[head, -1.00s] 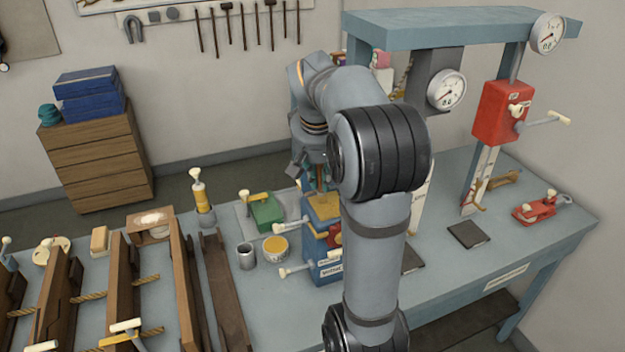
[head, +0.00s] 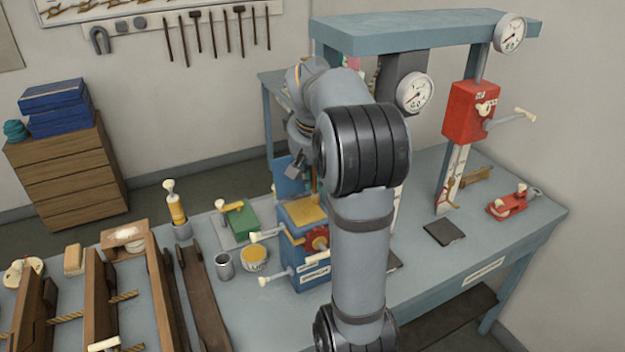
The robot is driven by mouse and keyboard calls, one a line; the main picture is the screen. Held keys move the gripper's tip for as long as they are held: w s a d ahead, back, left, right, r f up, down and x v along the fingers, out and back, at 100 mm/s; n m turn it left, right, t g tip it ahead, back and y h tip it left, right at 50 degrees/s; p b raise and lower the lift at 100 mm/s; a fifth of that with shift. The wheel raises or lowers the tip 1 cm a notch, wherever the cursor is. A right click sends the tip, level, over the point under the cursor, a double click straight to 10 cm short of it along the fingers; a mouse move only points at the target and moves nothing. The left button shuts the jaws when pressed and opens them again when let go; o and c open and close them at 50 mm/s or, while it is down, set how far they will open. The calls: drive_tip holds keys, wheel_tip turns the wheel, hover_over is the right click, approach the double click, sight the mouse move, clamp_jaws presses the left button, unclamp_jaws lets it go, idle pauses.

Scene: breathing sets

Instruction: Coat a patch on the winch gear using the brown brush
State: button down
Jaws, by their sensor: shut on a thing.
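The winch (head: 310,274) is a blue box with a yellow top plate (head: 305,212), standing mid-bench. Its red gear (head: 316,240) shows on the front face, partly covered by my arm at the right. My gripper (head: 311,172) hangs pointing down above the winch, mostly hidden behind my own arm. It is shut on a thin brown upright stick, which looks like the brown brush (head: 314,187). The bristle end is too small and hidden to make out, so I cannot tell whether it touches anything. I see no clear coated patch on the gear.
An open yellow tin (head: 254,258) and a grey cup (head: 224,266) stand left of the winch. Cream-knobbed levers (head: 268,235) stick out from its left side. A green block (head: 243,221) sits behind.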

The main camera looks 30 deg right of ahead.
drive_tip(key=shift+r, duration=0.1)
wheel_tip(320, 180, up, 6)
drive_tip(key=p, duration=0.5)
drive_tip(key=shift+p, duration=0.3)
wheel_tip(320, 180, up, 3)
drive_tip(key=p, duration=0.2)
drive_tip(key=shift+p, duration=0.35)
